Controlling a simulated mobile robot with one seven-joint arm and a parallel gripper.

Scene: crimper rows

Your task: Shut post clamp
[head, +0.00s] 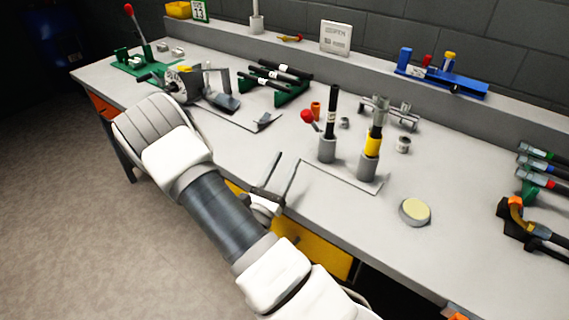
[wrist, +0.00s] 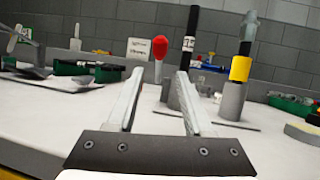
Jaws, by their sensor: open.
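A dark post (head: 333,105) with a white label band stands upright in a grey cylindrical base (head: 327,149) at the middle of the bench. A red ball knob (head: 307,116) on a short lever sticks out to its left; this looks like the post clamp's handle. In the wrist view the red knob (wrist: 159,47) appears between and beyond my fingertips, left of the post (wrist: 190,35). My gripper (head: 289,157) is open and empty over the bench's front part, short of the knob and apart from it. The lever's joint is partly hidden by a finger in the wrist view.
A second post with a yellow band (head: 372,144) stands close to the right. A round cream-topped disc (head: 415,210) lies further right. Black-handled tools on a green rack (head: 285,95) are behind left. A green lever press (head: 135,62) stands far left. The bench (head: 250,155) is clear around my gripper.

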